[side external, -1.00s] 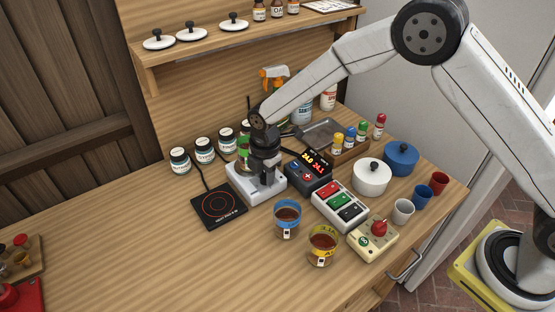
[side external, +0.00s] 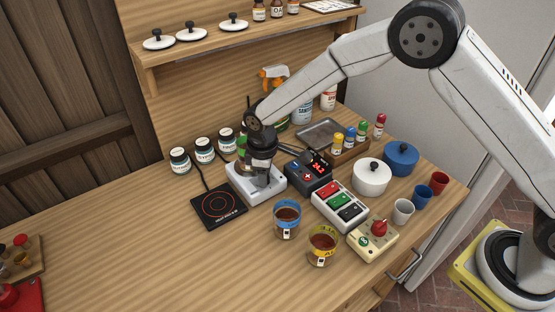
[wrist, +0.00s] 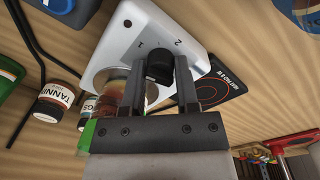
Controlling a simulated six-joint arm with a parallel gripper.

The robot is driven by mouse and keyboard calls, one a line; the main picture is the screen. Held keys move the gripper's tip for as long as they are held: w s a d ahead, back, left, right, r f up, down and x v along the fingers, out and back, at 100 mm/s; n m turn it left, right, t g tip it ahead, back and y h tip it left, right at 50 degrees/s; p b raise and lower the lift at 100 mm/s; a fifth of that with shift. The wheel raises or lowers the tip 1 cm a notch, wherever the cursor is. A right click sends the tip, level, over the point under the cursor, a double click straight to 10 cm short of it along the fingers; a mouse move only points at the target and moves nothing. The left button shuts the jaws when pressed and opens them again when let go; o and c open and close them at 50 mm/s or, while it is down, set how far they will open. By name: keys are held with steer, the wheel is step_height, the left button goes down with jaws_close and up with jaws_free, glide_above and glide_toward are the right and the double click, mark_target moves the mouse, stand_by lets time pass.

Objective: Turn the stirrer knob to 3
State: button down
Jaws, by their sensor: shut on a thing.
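The stirrer (side external: 239,187) is a white box on the bench. Its black knob (wrist: 159,66) shows in the wrist view between my two fingers. My gripper (wrist: 160,84) is shut on the knob. In the side external view my gripper (side external: 266,180) points down at the front of the stirrer and covers the knob. A "2" (wrist: 177,42) and another mark are printed on the stirrer's face beside the knob. Which mark the knob points at cannot be told. A glass vessel with reddish-brown and green parts (wrist: 112,95) stands on the stirrer, partly hidden by a finger.
A black hot plate (side external: 218,204) lies left of the stirrer. Two tea-filled cups, one blue-banded (side external: 287,216) and one yellow-banded (side external: 322,244), stand in front.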

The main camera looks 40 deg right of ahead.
steer(key=shift+a+m, duration=0.1)
steer(key=shift+m, duration=1.4)
steer(key=shift+c, duration=1.9)
jaws_free()
steer(key=shift+s+a+r, duration=0.1)
steer(key=shift+a+r, duration=0.05)
steer(key=shift+r, duration=3.7)
